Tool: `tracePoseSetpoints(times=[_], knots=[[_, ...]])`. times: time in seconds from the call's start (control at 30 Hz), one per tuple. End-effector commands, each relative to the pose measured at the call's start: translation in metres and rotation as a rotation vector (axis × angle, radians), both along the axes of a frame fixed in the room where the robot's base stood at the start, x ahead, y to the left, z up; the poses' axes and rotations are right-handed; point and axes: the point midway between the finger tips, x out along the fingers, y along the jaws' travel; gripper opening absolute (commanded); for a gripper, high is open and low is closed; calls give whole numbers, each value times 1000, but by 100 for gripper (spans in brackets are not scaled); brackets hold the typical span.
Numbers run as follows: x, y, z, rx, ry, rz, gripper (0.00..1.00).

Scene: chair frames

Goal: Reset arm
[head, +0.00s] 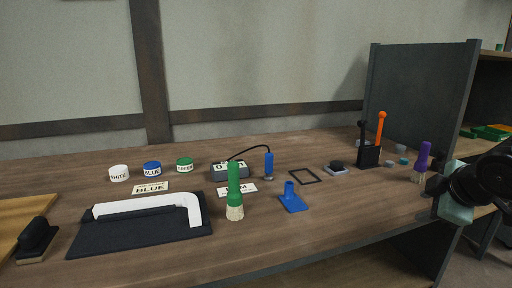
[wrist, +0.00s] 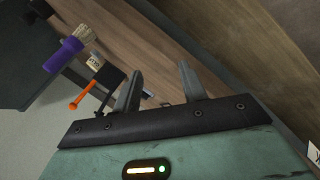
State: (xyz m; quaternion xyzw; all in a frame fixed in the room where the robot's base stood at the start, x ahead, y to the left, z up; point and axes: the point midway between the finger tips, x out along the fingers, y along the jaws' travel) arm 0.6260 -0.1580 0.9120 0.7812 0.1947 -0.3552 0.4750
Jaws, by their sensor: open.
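My gripper shows in the wrist view (wrist: 160,90) with its two grey fingers spread apart and nothing between them. In the head view only my dark wrist and arm link show, at the far right edge over the table's right end; the fingers cannot be made out there. A purple-handled brush (head: 422,160) stands on the table just left of my arm. It also shows in the wrist view (wrist: 66,54), at the upper left, apart from the fingers.
The wooden table (head: 300,235) holds a green brush (head: 234,190), a blue stand (head: 291,199), a white chair frame part (head: 150,205) on a black mat (head: 140,236), and several jars. A black holder (head: 369,156) with an orange-handled tool and a dark panel (head: 425,95) stand near my arm.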

Motion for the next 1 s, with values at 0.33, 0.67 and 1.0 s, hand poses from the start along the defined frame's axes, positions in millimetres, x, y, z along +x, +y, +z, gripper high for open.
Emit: tracePoseSetpoints(times=[0.33,0.67,1.0], knots=[[-98,35,-65,511,420,-896,42],[-146,139,-109,420,590,-677,42],[-205,201,-137,295,692,-454,42]])
